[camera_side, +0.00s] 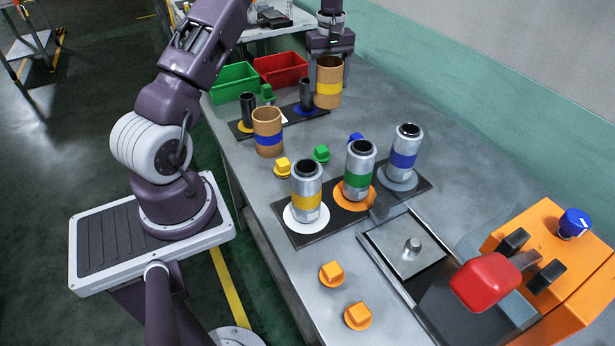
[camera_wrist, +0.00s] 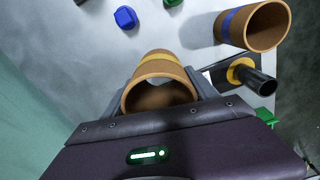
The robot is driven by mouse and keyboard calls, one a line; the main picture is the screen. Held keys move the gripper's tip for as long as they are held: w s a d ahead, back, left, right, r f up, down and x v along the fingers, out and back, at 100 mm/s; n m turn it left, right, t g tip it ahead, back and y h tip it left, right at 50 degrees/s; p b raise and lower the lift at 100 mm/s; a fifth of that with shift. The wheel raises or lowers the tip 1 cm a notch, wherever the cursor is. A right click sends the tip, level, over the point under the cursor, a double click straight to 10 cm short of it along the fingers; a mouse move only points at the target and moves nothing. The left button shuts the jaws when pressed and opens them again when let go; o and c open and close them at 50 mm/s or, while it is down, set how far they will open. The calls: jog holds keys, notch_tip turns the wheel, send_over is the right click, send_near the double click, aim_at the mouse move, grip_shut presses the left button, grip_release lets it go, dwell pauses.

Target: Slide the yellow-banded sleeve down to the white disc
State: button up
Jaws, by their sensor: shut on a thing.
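The yellow-banded sleeve is a brown open tube (camera_side: 328,88). It also shows in the wrist view (camera_wrist: 158,75), its open end facing the camera. My gripper (camera_side: 329,68) is shut on it from above and holds it roughly upright by the far end of the back dark plate. I cannot tell whether its bottom touches anything. The white disc (camera_side: 291,220) lies on the front dark plate, under a silver cylinder with a yellow band (camera_side: 307,201). My gripper is well behind and apart from that disc.
A blue-banded brown tube (camera_side: 267,139) stands nearer. The back plate carries dark posts on a yellow disc (camera_side: 247,129) and a blue disc. Green-banded (camera_side: 358,181) and blue-banded (camera_side: 403,160) cylinders stand in the front row. Small coloured knobs lie around. Red (camera_side: 281,68) and green bins stand behind.

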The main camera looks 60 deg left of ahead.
jog(key=s+d+r+m, duration=0.3)
jog(key=s+d+r, duration=0.2)
jog(key=s+d, duration=0.5)
jog(key=s+d+r+m, duration=0.3)
jog(key=s+d+r, duration=0.2)
jog(key=s+d, duration=0.5)
jog(key=d, duration=0.5)
jog(key=shift+d+r, duration=0.25)
jog(key=shift+r, duration=0.1)
jog(key=shift+f, duration=1.8)
